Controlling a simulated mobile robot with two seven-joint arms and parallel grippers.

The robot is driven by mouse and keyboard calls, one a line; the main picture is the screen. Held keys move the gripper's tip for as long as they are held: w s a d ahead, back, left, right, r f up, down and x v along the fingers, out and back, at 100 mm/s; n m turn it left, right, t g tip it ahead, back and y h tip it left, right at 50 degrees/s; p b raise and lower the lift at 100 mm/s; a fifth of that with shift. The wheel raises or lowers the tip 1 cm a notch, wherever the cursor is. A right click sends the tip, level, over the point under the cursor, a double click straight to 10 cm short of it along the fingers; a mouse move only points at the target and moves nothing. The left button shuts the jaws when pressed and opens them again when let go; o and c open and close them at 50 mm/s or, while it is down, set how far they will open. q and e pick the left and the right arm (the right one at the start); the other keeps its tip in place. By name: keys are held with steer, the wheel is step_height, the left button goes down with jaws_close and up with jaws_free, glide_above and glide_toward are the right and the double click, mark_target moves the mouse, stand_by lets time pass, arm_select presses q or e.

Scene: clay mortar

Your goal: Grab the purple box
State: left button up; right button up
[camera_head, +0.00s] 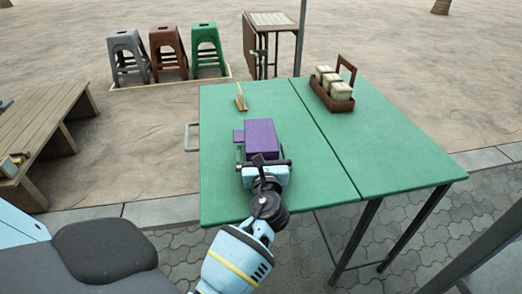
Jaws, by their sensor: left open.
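The purple box (261,137) lies on the green table (300,170), left of the seam between the table's two halves. A small purple part (239,136) shows at its left side. My left gripper (264,160) is at the near end of the box, its dark fingers apart on either side of that end. It is open. Whether the fingers touch the box cannot be told. The gripper body hides the box's near lower edge. My right gripper is not in view.
A brown carrier with several pale jars (334,84) stands at the back right of the table. A small wooden stand (241,98) is at the back left. Three stools (168,52) and a wooden bench (40,125) are beyond. The table's right half is mostly clear.

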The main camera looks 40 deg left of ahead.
mark_target(261, 139)
arm_select(q)
steer(key=shift+b+x, duration=0.3)
steer(key=shift+x, duration=0.75)
steer(key=c, duration=1.2)
steer(key=shift+o, duration=0.2)
steer(key=shift+r, duration=0.1)
step_height(261, 139, up, 3)
steer(key=p, duration=0.4)
steer(key=shift+r, duration=0.25)
steer(key=a+p, duration=0.1)
steer(key=a, duration=0.1)
steer(key=a+r+p, duration=0.1)
steer(key=a, duration=0.1)
steer(key=shift+s+a+p, duration=0.15)
steer(key=shift+s+p, duration=0.05)
steer(key=shift+p, duration=0.2)
steer(key=a+p, duration=0.1)
steer(key=a, duration=0.6)
steer(key=s+a+p, duration=0.1)
steer(key=a, duration=0.2)
steer(key=shift+a+r+p, duration=0.15)
steer(key=shift+r+p, duration=0.05)
steer(key=shift+p, duration=0.1)
steer(key=shift+a, duration=0.65)
